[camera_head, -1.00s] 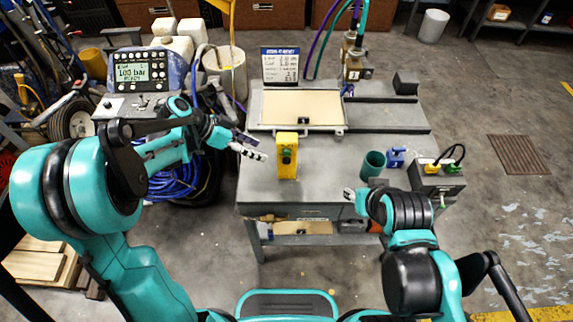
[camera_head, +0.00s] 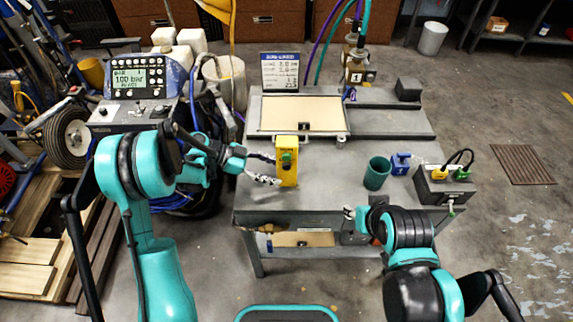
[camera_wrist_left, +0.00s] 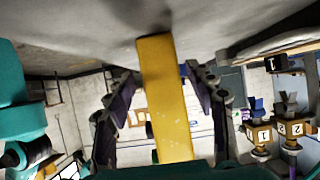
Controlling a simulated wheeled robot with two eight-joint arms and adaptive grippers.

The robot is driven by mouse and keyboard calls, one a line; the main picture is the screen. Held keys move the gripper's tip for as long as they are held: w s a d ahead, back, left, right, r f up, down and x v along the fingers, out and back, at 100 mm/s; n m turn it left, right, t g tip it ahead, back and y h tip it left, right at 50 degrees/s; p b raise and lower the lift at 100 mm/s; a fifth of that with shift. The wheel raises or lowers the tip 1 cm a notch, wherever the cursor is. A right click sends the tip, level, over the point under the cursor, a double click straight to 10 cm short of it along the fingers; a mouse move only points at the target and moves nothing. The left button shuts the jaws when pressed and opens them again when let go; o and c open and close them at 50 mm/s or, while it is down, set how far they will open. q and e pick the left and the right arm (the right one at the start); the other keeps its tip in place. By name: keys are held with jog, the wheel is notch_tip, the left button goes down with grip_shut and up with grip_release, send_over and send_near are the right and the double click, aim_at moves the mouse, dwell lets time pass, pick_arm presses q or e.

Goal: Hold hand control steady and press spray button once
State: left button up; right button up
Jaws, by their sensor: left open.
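The hand control (camera_head: 289,170) is a yellow upright box with a green button (camera_head: 286,158) on its front face, standing on the grey table. My left gripper (camera_head: 268,168) is open at the left side of the box, its fingers pointing right. In the left wrist view the yellow control (camera_wrist_left: 165,100) lies between the two spread fingers of the left gripper (camera_wrist_left: 163,95), which show gaps on both sides. My right gripper (camera_head: 349,213) is at the table's front edge, right of the control. Its fingers are small and partly hidden by its arm.
A grey table (camera_head: 320,190) holds a green cup (camera_head: 377,173), a blue item (camera_head: 400,163) and a dark box with coloured plugs (camera_head: 445,180). A framed beige panel (camera_head: 300,113) lies behind the control. A pump unit with a display (camera_head: 138,78) stands left.

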aim_at(284, 174)
pick_arm(q)
jog(key=b+x, duration=0.1)
jog(key=x, duration=0.1)
jog(key=shift+d+f, duration=0.2)
jog(key=shift+d, duration=0.05)
jog(key=shift+d+f+b, duration=0.25)
jog(key=shift+d+b, duration=0.25)
jog(key=shift+d, duration=0.2)
pick_arm(e)
notch_tip(284, 174, down, 2)
jog(key=shift+f, duration=0.1)
pick_arm(q)
jog(key=c, duration=1.2)
pick_arm(e)
grip_shut()
